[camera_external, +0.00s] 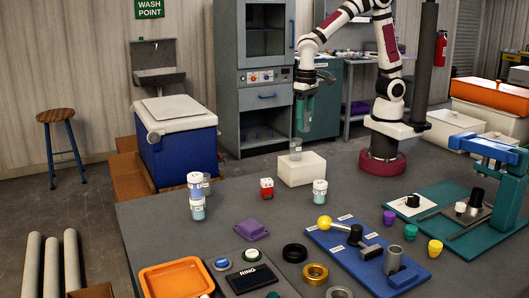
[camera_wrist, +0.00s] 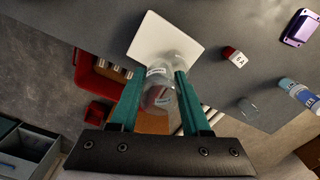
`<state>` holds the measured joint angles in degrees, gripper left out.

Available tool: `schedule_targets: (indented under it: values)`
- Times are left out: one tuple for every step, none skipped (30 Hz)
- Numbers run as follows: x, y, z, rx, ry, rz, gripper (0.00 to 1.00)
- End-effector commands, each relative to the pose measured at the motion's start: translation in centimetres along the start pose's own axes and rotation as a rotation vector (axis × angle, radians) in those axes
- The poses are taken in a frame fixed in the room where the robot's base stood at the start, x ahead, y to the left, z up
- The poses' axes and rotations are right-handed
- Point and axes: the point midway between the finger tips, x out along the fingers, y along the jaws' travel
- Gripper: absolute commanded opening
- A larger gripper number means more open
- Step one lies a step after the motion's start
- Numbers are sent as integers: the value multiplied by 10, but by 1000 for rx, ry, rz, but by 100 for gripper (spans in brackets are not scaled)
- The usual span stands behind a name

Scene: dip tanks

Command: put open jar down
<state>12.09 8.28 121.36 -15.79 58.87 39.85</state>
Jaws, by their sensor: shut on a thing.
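My gripper (camera_external: 301,118) points down above the white block (camera_external: 312,170). In the wrist view, its two green fingers (camera_wrist: 158,78) are shut on a clear jar (camera_wrist: 159,97) with a white label. The jar's inside looks pinkish; whether it has a lid is unclear. Another clear glass shape (camera_external: 295,149) shows on the block's top, just below the fingers. It also appears beyond the held jar in the wrist view (camera_wrist: 183,46). The gap between the two is hard to judge.
A purple piece (camera_external: 252,228) lies in front. Some grey table between these is bare.

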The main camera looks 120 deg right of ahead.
Motion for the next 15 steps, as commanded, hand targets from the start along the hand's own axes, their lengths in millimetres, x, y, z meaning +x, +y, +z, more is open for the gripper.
schedule_targets:
  values:
    - [0, 4, 8, -38, 0, 0, 0]
    - [1, 7, 12, -60, -1, 0, 0]
    - [2, 10, 18, -93, 0, -1, 0]
    - [9, 10, 17, -89, -3, 3, 0]
    - [15, 10, 16, -88, -3, 4, 0]
    - [22, 9, 16, -86, -3, 3, 0]
    - [26, 9, 16, -85, -3, 3, 0]
    - [30, 10, 16, -85, -3, 3, 0]
    - [37, 9, 16, -85, -3, 4, 0]
    - [43, 9, 16, -84, -3, 4, 0]
    - [47, 9, 16, -84, -3, 3, 0]
    - [51, 9, 16, -83, -3, 3, 0]
    - [54, 9, 16, -83, -2, 2, 0]
    - [57, 9, 16, -83, -3, 3, 0]
    - [64, 9, 16, -83, -3, 3, 0]
